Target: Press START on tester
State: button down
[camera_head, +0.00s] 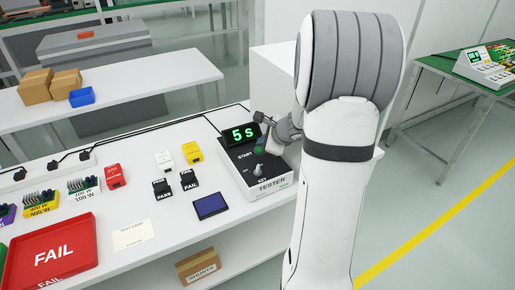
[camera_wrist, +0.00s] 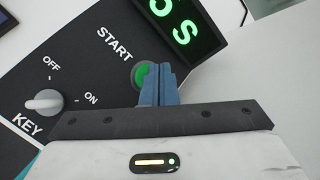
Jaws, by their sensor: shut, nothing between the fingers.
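The tester (camera_head: 270,185) is a white box with a black top panel, standing at the right end of the white table. Its display (camera_head: 241,134) reads "5 s" in green. The green START button (camera_wrist: 141,75) is on the panel in the wrist view, between the START label and my gripper (camera_wrist: 158,70). My gripper's blue fingers are shut together and empty, with their tips right at the button and covering its right part. I cannot tell whether they touch it. The grey KEY knob (camera_wrist: 44,102) sits beside the OFF and ON marks.
A red FAIL tray (camera_head: 20,258) is at the front left. My arm hides the area right of the tester.

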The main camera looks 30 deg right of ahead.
jog(key=shift+r, duration=0.25)
notch_tip(320, 180, up, 5)
jog(key=p, duration=0.4)
dwell(0.9)
